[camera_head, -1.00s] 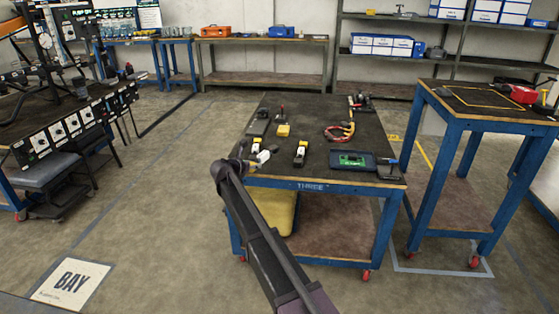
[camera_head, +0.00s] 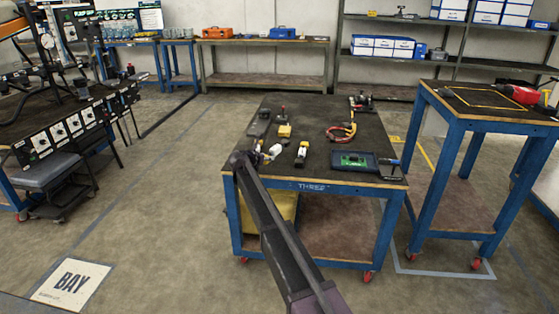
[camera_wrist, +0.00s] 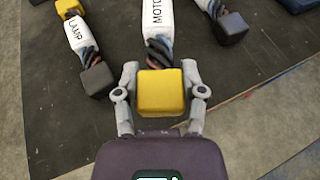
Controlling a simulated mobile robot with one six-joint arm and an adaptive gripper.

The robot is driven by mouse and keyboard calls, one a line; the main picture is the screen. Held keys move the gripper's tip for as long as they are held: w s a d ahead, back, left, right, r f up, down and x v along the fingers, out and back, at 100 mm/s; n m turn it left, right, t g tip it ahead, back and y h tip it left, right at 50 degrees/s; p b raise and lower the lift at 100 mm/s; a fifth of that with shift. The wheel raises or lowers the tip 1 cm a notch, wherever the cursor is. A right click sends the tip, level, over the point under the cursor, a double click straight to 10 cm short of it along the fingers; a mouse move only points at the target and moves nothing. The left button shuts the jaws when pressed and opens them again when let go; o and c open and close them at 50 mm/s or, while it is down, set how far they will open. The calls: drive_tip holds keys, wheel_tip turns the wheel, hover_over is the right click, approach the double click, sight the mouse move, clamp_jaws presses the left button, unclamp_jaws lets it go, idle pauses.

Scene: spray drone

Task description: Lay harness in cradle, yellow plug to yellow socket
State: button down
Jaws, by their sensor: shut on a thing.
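My gripper (camera_wrist: 160,72) is shut on a yellow plug (camera_wrist: 160,94), one finger on each side. In the head view this harness (camera_head: 275,152) is by the table's front left edge. To its left lies a harness marked LAMP (camera_wrist: 77,32), yellow plug away and black plug near. I cannot make out the cradle or yellow socket for certain.
The blue table (camera_head: 312,187) also bears a green-screened device (camera_head: 354,161), a red and yellow cable (camera_head: 341,132) and a small yellow block (camera_head: 284,131). A taller blue table (camera_head: 490,122) stands to the right. Floor at the left is open.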

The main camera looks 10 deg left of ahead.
hover_over(276, 162)
drive_tip(key=shift+s+d+f+b, duration=0.1)
drive_tip(key=shift+s+f+b, duration=0.05)
drive_tip(key=shift+f+b, duration=0.2)
drive_tip(key=shift+f+b, duration=1.75)
drive_tip(key=shift+c, duration=0.9)
unclamp_jaws()
drive_tip(key=shift+r, duration=0.1)
